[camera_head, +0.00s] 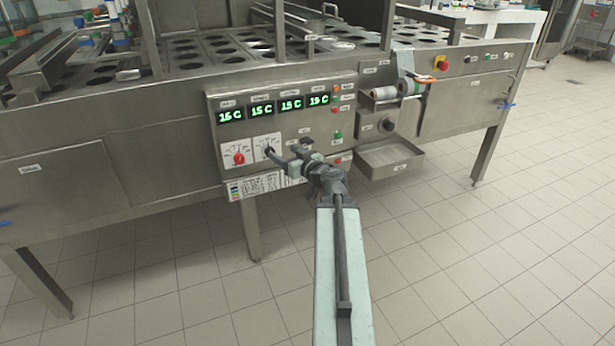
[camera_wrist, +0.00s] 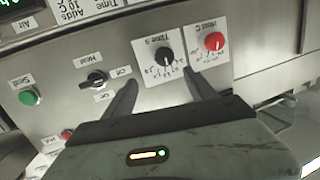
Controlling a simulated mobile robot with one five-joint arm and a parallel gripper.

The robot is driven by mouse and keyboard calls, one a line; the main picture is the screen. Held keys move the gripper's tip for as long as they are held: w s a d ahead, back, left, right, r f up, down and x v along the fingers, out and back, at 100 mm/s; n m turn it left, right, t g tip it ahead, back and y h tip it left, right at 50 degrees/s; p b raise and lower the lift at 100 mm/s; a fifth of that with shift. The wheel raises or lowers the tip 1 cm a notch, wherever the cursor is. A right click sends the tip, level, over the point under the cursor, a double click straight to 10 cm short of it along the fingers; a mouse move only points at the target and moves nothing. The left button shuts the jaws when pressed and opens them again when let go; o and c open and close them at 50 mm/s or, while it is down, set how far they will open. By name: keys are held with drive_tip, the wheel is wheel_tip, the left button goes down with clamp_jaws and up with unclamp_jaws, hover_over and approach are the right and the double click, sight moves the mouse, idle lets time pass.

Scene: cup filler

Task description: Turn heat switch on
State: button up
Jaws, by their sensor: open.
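The heat switch (camera_wrist: 96,78) is a small black rotary switch on the steel panel in the wrist view. A "Heat" label sits above it, with other small labels beside and below. I cannot tell exactly where its pointer is set. My gripper (camera_wrist: 162,84) is open and empty, its two dark fingers pointing at the panel. The switch shows just outside the left finger, not between the fingers. In the head view my gripper (camera_head: 283,152) is in front of the lower panel, close to it; contact cannot be told. The arm hides part of the panel there.
A black time knob (camera_wrist: 163,55) shows between the fingertips, and a red heat knob (camera_wrist: 214,41) beyond the right finger. A green button (camera_wrist: 29,97) is left of the switch. Green displays (camera_head: 275,108) read about 15 C. A steel tray (camera_head: 388,160) juts out right of my gripper.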

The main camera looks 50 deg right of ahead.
sight(308, 143)
drive_tip(key=s+d+f+m+h+b, duration=0.2)
drive_tip(key=s+d+h, duration=0.3)
drive_tip(key=d, duration=0.4)
drive_tip(key=shift+y, duration=0.4)
drive_tip(key=x, duration=0.7)
drive_tip(key=shift+d+r, duration=0.15)
drive_tip(key=shift+d, duration=0.15)
drive_tip(key=shift+s+a, duration=0.1)
drive_tip(key=c, duration=1.4)
